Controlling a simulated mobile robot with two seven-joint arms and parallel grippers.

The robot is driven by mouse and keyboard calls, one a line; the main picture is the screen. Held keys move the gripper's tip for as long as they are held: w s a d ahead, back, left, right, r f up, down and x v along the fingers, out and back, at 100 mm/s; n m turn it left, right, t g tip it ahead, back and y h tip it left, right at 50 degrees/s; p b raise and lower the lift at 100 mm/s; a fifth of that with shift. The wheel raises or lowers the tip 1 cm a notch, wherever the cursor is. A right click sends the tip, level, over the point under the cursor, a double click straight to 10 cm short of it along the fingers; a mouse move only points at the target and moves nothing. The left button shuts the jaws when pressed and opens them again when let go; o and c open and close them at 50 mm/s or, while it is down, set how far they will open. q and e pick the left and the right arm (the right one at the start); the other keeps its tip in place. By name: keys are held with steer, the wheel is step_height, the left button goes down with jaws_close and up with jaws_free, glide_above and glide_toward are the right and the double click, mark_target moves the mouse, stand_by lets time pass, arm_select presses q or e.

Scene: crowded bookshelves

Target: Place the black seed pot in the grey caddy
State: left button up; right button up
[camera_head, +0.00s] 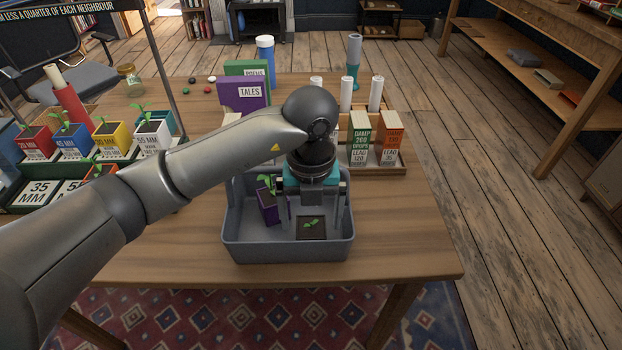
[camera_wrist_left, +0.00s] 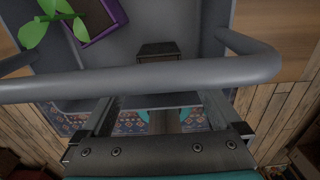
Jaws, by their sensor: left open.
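The grey caddy (camera_head: 240,246) stands on the wooden table, and its wall and handle bar (camera_wrist_left: 130,82) show in the left wrist view. The black seed pot (camera_head: 312,229) with a small green sprout is inside the caddy, towards its front right. A dark block in the left wrist view (camera_wrist_left: 158,50) looks like this pot. A purple pot (camera_head: 268,208) with a seedling is in the caddy's left part. My left gripper (camera_head: 312,205) is open and empty, pointing down over the caddy behind the black pot, fingers spread. My right gripper is out of view.
At left, a dark green tray holds red, blue, yellow and white pots (camera_head: 150,135). Behind the caddy stand a purple book (camera_head: 243,94), a blue bottle (camera_head: 266,60) and a rack of boxes and white tubes (camera_head: 376,168). The table's right front is clear.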

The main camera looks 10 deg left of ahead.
mark_target(311, 226)
arm_select(q)
step_height(311, 226, up, 10)
steer(key=p, duration=0.2)
steer(key=shift+f+p, duration=0.2)
steer(key=shift+p, duration=0.15)
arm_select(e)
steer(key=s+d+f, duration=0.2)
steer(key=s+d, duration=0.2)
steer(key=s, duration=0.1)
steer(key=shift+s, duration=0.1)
